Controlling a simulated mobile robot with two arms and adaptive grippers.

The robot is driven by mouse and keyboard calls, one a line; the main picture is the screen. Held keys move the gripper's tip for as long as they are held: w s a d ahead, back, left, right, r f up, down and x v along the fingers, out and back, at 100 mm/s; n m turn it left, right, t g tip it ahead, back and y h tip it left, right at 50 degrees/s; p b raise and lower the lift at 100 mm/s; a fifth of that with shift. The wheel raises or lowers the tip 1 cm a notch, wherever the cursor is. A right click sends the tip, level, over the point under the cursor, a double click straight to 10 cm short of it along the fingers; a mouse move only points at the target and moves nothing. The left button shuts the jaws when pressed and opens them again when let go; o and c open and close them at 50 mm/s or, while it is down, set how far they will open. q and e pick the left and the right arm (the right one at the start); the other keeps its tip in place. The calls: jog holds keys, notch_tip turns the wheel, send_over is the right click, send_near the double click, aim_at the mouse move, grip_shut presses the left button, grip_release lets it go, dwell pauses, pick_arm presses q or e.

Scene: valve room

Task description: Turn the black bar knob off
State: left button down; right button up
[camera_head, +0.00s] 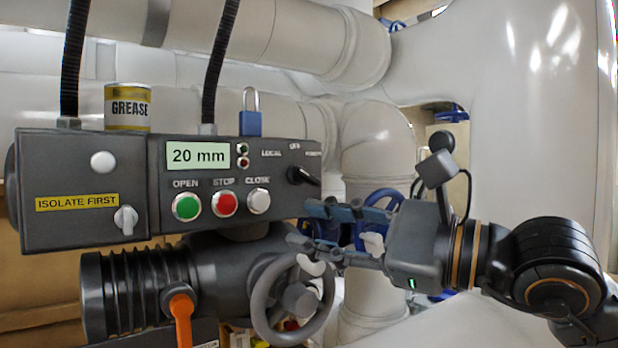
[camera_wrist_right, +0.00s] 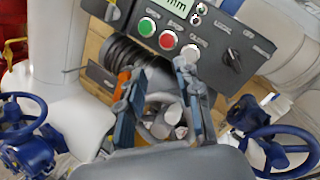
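The black bar knob (camera_head: 302,175) is on the right part of the grey control box, below the labels LOCAL, OFF and a partly legible third one. Its bar slants down to the right in the head view; I cannot tell which label it points at. It also shows in the right wrist view (camera_wrist_right: 233,61), right of the fingers. My right gripper (camera_head: 297,223) is open and empty, below the knob and apart from it, in front of the grey handwheel. Its two spread fingers (camera_wrist_right: 156,72) show in the wrist view. My left gripper is not in view.
The control box (camera_head: 100,200) has green (camera_head: 186,206), red (camera_head: 224,203) and white (camera_head: 258,201) buttons, a small grey knob (camera_head: 125,219), a grease can (camera_head: 128,108) and a blue padlock (camera_head: 250,123). Below are the handwheel (camera_head: 262,315) and an orange lever (camera_head: 182,315). Large pipes stand behind.

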aim_at(311, 178)
jog(key=w+d+r+m+t+h, duration=0.1)
jog(key=w+d+r+t+h, duration=0.2)
jog(key=d+r+t+h, duration=0.3)
jog(key=shift+g+y, duration=0.3)
jog(key=shift+g, duration=0.2)
jog(key=p+x, duration=0.2)
jog(key=x, duration=0.2)
jog(key=p+x, duration=0.2)
jog(key=x, duration=0.2)
jog(key=f+p+x, duration=0.1)
jog(key=p+x, duration=0.1)
jog(key=x, duration=0.2)
jog(key=shift+w+d, duration=0.15)
jog(key=shift+w, duration=0.35)
jog(key=shift+w+a+f, duration=0.1)
jog(key=shift+w+a, duration=0.2)
jog(key=shift+w, duration=0.1)
grip_shut()
